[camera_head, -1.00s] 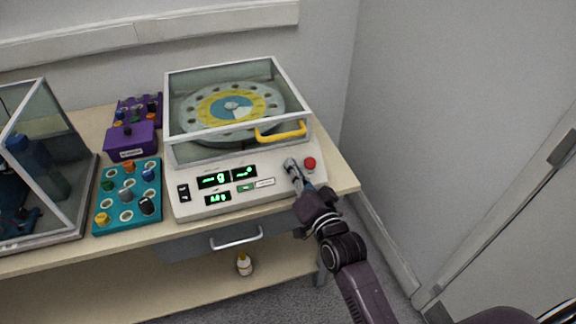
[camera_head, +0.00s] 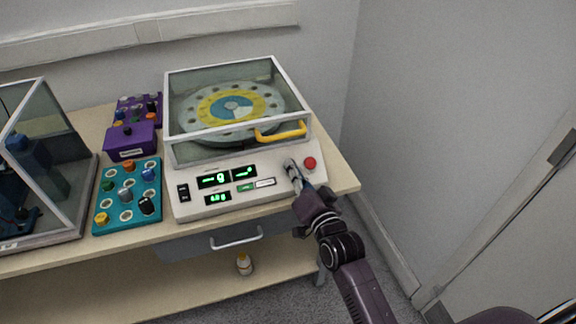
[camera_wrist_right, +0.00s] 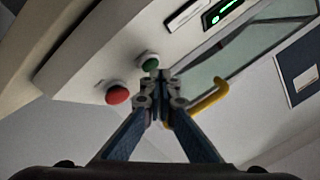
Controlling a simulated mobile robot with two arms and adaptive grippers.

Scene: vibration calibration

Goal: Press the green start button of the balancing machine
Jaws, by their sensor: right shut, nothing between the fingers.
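The balancing machine (camera_head: 182,152) stands on the table, with a clear-sided cover over a disc (camera_head: 232,104) and a sloped white control panel in front. In the right wrist view the green button (camera_wrist_right: 149,60) shows just beyond my fingertips, beside the red button (camera_wrist_right: 117,95). My right gripper (camera_head: 290,165) is shut and empty, its tips at the panel left of the red button (camera_head: 310,163) in the head view, hiding the green button there. In the right wrist view the tips (camera_wrist_right: 157,78) overlap the green button's lower edge; I cannot tell whether they touch it. My left gripper is not in view.
The cover's yellow handle (camera_head: 281,132) is close above my right gripper. Lit green displays (camera_head: 213,181) are on the panel's left. A teal knob box (camera_head: 127,196), a purple box (camera_head: 131,142) and a clear case (camera_head: 58,150) stand further left.

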